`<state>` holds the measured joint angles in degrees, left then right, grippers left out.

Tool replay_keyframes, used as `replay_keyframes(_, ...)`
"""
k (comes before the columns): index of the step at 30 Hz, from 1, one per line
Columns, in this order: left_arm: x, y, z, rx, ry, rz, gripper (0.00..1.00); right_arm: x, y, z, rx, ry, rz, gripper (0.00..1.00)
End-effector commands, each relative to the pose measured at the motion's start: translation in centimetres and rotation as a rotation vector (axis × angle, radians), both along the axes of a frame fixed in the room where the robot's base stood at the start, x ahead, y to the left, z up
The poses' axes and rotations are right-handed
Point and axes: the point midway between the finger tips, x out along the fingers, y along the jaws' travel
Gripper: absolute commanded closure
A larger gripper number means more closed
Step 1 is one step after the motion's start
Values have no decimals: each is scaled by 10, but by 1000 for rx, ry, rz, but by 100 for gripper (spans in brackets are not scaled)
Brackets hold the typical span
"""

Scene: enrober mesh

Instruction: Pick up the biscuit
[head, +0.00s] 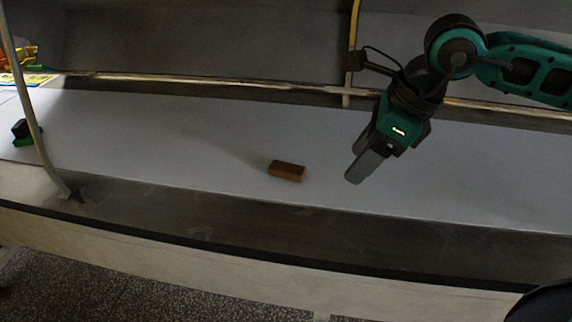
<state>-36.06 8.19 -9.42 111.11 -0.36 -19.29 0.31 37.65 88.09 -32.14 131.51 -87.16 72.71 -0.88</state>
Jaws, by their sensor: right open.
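The biscuit (287,170) is a small brown rectangular block. It lies flat on the pale grey surface, near the middle of the head view and close to the front edge of that surface. My right gripper (361,166) is to the right of the biscuit, apart from it, with its fingers pointing down and to the left. It is open and holds nothing. My left gripper is not in view.
A pale belt-like surface (190,129) runs across the view, with a dark front ledge (200,219). A thin post (28,105) stands at the left, beside a small black and green object (24,131). Colourful items (18,58) lie far left. The surface around the biscuit is clear.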

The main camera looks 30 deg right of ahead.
Motion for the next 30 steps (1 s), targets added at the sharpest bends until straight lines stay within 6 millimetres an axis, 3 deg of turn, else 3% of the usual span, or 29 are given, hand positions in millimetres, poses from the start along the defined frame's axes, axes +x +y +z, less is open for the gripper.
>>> replay_keyframes(19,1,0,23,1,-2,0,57,55,53,2,5,-2,0,40)
replay_keyframes(29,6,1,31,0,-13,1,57,69,67,2,3,-1,1,40)
replay_keyframes(30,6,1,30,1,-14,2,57,70,68,-6,2,3,0,40)
